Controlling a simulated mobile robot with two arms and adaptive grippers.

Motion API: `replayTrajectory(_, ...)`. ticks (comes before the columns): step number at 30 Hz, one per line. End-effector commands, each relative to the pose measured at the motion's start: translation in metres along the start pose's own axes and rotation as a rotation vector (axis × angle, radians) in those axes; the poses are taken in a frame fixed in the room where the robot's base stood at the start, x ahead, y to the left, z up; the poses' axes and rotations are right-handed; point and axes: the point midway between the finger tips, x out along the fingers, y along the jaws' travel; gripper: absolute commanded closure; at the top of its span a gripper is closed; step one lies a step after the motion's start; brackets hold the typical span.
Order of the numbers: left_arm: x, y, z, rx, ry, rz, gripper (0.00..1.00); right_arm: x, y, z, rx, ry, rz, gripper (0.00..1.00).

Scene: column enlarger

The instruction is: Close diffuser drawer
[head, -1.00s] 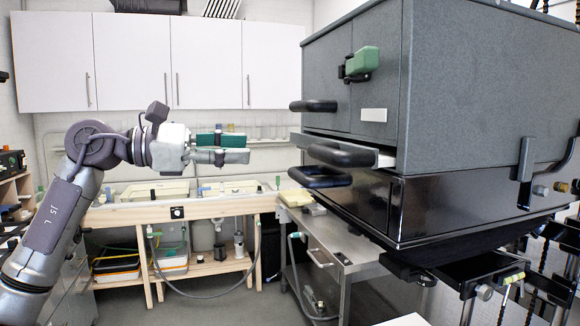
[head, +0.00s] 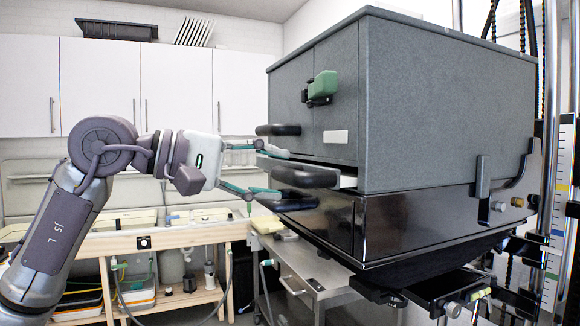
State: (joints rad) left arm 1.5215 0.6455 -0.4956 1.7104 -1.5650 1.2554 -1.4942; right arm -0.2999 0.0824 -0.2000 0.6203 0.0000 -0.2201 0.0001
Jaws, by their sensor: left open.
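The enlarger head is a large grey box (head: 420,110) with a black lower section (head: 415,228) at the right. The diffuser drawer (head: 348,181) sticks out a little between them, with a thick black handle (head: 298,173) on its front. Another black handle (head: 278,130) sits above it and one (head: 286,201) below it. My left gripper (head: 284,172) is open at the left of the drawer, its fingers spread above and below the drawer handle's level. Its fingertips overlap the handles in the picture; contact cannot be told. My right gripper is not in view.
A green latch (head: 322,86) stands out on the box's front face. A metal cart (head: 312,280) stands below the enlarger, and a wooden sink bench (head: 180,236) is behind my left arm. White wall cabinets (head: 100,88) hang at the back.

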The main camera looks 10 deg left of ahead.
Motion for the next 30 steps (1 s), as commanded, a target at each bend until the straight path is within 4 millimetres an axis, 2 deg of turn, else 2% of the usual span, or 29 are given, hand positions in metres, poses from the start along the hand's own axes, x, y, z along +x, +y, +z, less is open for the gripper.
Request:
replayTrajectory(3,0.019,0.002,0.0,-0.001,-0.002,-0.001,0.5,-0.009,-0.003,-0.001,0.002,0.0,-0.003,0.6)
replayTrajectory(7,0.031,0.001,0.0,-0.001,0.0,0.0,0.5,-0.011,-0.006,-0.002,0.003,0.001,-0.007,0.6)
replayTrajectory(18,0.037,0.0,0.0,-0.001,0.0,0.001,0.5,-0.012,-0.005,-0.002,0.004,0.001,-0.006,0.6)
replayTrajectory(20,0.037,0.0,0.0,-0.001,0.0,0.001,0.59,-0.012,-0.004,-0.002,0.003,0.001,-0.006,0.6)
replayTrajectory(27,0.037,0.0,0.0,-0.001,0.0,0.001,0.99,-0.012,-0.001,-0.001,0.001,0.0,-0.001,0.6)
replayTrajectory(30,0.037,0.0,0.0,-0.001,0.0,0.0,1.0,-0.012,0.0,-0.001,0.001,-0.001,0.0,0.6)
